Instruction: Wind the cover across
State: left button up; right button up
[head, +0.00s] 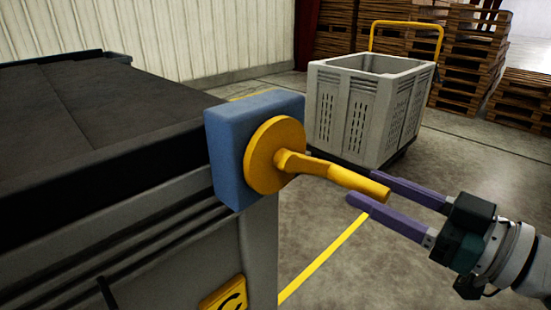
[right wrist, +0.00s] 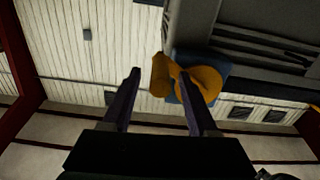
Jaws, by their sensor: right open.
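A dark cover (head: 110,105) lies across the top of a large grey bin (head: 190,240) at the left of the head view. A blue box (head: 222,150) on the bin's corner carries a yellow crank: a round disc (head: 265,150) with an arm and a handle (head: 335,174) pointing right. In the right wrist view the crank (right wrist: 205,82) is at upper middle. My right gripper (head: 360,186) is open, its purple fingertips at the handle's free end. The handle end appears between the fingertips; contact cannot be told. My left gripper is out of view.
A light grey slotted crate (head: 330,108) on a cart with a yellow push bar (head: 408,24) stands behind the crank. Stacks of wooden pallets (head: 470,60) are at the back right. The floor around my right gripper is clear, with a yellow line (head: 325,258).

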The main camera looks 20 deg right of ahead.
aim_at(332, 176)
jog(key=shift+x, duration=1.4)
grip_shut()
dwell(0.4)
